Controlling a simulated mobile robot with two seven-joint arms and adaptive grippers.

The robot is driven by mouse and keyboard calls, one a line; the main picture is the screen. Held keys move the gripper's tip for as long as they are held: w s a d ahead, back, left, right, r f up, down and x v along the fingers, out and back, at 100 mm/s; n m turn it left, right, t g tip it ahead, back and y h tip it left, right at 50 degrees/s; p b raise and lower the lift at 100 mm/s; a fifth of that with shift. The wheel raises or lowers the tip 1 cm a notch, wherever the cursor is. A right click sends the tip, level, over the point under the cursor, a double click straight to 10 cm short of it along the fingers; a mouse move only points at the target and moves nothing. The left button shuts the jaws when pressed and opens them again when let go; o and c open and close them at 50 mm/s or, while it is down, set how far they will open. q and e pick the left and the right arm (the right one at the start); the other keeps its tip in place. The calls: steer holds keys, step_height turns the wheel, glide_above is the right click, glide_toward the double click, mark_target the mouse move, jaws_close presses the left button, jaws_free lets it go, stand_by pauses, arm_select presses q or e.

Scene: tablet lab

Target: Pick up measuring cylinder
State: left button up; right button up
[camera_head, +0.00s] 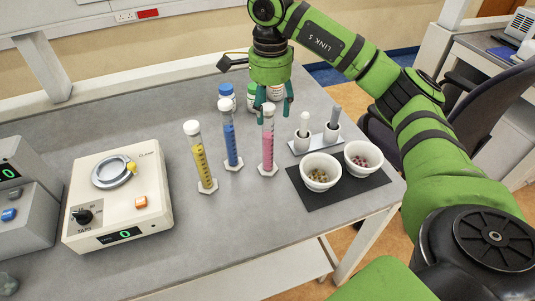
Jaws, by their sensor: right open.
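Three measuring cylinders stand upright on the grey bench. The yellow-filled cylinder (201,163) is nearest the tapping machine, the blue-filled cylinder (230,143) is in the middle, and the pink-filled cylinder (268,150) is at the right. My right gripper (273,110) points down with its teal fingers apart, at the top of the pink-filled cylinder. The cylinder's top lies between or just in front of the fingers; I cannot tell which. Its base rests on the bench. My left gripper is not in view.
Two white bowls (320,171) sit on a black mat (338,194), beside mortars with pestles (303,139). Capped bottles (227,92) stand behind the cylinders, partly behind my gripper. A tapping machine (118,197) stands at left.

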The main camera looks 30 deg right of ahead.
mark_target(268, 129)
steer(key=shift+w+f, duration=0.1)
steer(key=shift+f, duration=0.4)
step_height(268, 129, down, 5)
steer(key=p, duration=0.3)
steer(key=shift+a+f+p, duration=0.1)
steer(key=shift+f+p, duration=0.05)
steer(key=shift+p, duration=0.15)
steer(key=shift+w+f, duration=0.1)
steer(key=shift+f, duration=0.35)
steer(key=shift+c, duration=0.4)
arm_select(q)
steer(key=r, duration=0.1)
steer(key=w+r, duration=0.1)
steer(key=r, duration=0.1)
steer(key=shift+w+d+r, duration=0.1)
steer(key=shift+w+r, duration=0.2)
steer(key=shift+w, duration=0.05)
arm_select(e)
jaws_close()
